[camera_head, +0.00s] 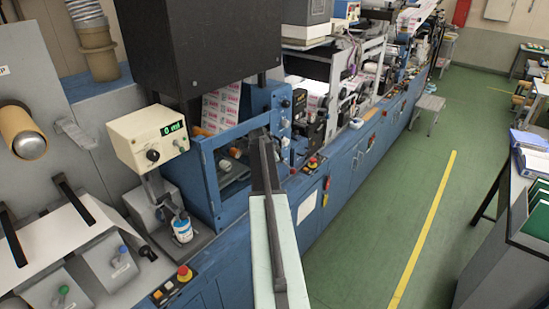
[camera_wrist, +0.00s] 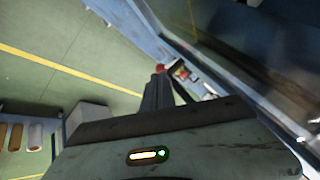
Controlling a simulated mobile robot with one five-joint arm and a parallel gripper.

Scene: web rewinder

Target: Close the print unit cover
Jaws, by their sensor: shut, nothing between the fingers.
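The print unit cover is a blue frame with a see-through pane (camera_head: 208,180) on the front of the blue machine in the head view. It seems to stand out from the machine face, but I cannot tell its exact angle. In the wrist view a blurred, see-through panel, likely the cover (camera_wrist: 235,45), fills the upper right. My gripper (camera_head: 266,142) reaches up in front of the right part of the frame and hides some of it. In the wrist view my gripper (camera_wrist: 160,82) is shut and empty. I cannot tell whether it touches the cover.
A cream meter box (camera_head: 148,138) on a stand and a small bottle (camera_head: 182,228) are left of the cover. A red stop button (camera_head: 313,162) is right of my gripper. The green floor (camera_head: 375,210) is open on the right, before a bench (camera_head: 490,240).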

